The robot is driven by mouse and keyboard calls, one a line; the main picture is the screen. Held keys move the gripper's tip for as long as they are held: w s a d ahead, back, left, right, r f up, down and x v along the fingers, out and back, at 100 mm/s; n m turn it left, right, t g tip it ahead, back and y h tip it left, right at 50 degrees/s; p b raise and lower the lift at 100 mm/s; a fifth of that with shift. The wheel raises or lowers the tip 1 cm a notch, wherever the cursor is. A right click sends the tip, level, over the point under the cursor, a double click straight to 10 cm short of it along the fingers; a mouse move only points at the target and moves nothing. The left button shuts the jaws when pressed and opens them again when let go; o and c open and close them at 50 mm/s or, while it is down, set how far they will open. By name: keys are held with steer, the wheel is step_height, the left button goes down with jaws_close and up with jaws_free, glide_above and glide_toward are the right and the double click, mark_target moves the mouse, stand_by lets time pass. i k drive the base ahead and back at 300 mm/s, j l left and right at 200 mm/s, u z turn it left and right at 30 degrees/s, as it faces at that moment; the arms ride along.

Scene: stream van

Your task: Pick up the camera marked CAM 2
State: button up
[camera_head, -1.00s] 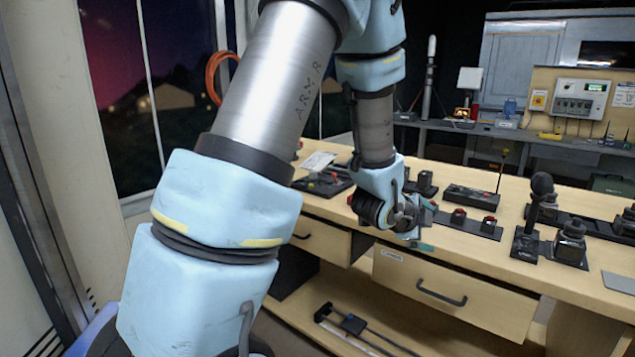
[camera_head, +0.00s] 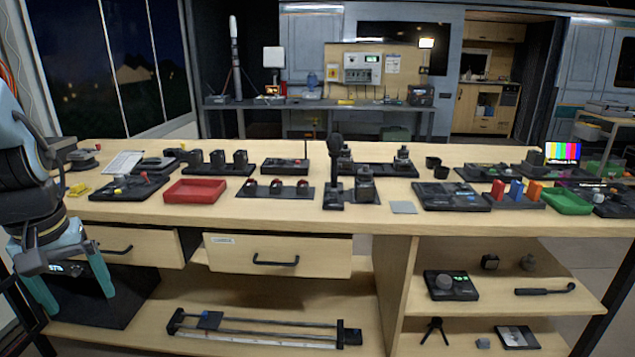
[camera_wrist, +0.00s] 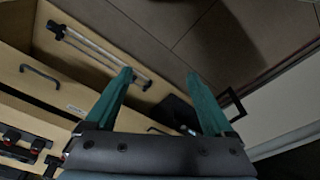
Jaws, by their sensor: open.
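Several small dark devices stand on the long wooden table (camera_head: 440,222) in the head view. Boxy, camera-like ones are at the middle: one at front (camera_head: 365,187), one behind it (camera_head: 345,160) and one to the right (camera_head: 402,163). I cannot read a CAM 2 mark on any of them. My gripper (camera_head: 75,290) hangs at the far left, in front of the table and below its top. Its teal fingers are spread and empty, pointing down; the wrist view (camera_wrist: 160,75) also shows nothing between them.
A red tray (camera_head: 195,191), a microphone on a stand (camera_head: 335,175) and a green tray (camera_head: 567,201) are on the tabletop. Below, a drawer with a black handle (camera_head: 275,262) and a slider rail (camera_head: 255,333) on the low shelf. A grey workbench (camera_head: 300,104) stands behind.

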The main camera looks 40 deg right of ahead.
mark_target(365, 189)
steer(key=l+u, duration=0.15)
steer(key=u, duration=0.3)
steer(key=k+l+u, duration=0.1)
steer(key=u, duration=0.35)
steer(key=k+l+u, duration=0.55)
steer(key=k, duration=0.2)
steer(key=k+l+u, duration=0.3)
steer(key=k+l, duration=0.15)
steer(key=k, duration=0.5)
steer(key=k+l, duration=0.1)
steer(key=k, duration=0.5)
steer(key=l, duration=0.75)
